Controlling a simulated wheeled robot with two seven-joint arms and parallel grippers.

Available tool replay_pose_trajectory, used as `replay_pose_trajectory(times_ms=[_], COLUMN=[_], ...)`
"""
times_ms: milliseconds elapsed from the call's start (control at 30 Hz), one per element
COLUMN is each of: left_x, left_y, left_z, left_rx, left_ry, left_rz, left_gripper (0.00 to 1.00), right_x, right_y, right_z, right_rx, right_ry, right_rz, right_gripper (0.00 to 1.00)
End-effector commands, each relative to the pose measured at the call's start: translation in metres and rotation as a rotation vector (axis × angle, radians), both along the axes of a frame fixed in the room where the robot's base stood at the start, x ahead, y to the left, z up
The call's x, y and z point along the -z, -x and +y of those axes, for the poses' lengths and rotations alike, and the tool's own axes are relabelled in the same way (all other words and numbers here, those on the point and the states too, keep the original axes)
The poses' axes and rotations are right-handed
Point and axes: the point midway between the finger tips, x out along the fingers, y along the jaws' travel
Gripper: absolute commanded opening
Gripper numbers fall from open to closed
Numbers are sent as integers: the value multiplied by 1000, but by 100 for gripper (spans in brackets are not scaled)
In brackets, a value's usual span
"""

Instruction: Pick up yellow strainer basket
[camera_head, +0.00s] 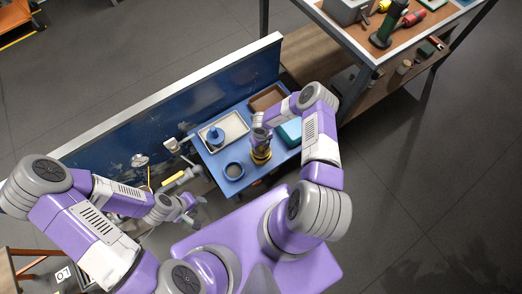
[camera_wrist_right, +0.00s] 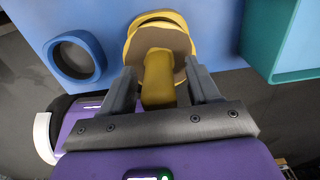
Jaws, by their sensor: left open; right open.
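The yellow strainer basket (camera_head: 261,157) stands on the blue table near its front edge. In the right wrist view the basket (camera_wrist_right: 158,18) is at the top, and its yellow handle (camera_wrist_right: 158,82) reaches down between my fingers. My right gripper (camera_wrist_right: 162,88) is open, with one finger on each side of the handle; I cannot tell whether they touch it. In the head view my right gripper (camera_head: 261,143) is right at the basket and partly hides it. My left gripper (camera_head: 192,208) is open and empty, left of the table and apart from the basket.
On the blue table (camera_head: 208,165) are a blue ring (camera_head: 234,171), a pale tray (camera_head: 224,133) with a blue item, a brown tray (camera_head: 267,97) and a teal box (camera_head: 290,131). A blue wall panel (camera_head: 235,85) stands behind. A shelf unit with tools stands at upper right.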

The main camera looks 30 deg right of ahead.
Motion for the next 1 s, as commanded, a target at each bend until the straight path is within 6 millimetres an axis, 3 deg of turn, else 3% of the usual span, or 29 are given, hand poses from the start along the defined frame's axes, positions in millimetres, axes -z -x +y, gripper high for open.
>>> replay_pose_trajectory(times_ms=[100,367,767,1000], left_x=[6,5,5,5], left_y=[0,0,0,0], left_z=[0,0,0,0], left_rx=[0,0,0,0], left_ry=[0,0,0,0], left_rz=[0,0,0,0], left_gripper=[43,43,43,43], right_x=[12,12,12,12], right_y=[0,-1,-1,-1], right_z=[1,0,0,0], right_rx=[0,-1,-2,-2], right_ry=[-1,0,0,0], right_rz=[-1,-2,-1,-2], right_gripper=[61,61,0,0])
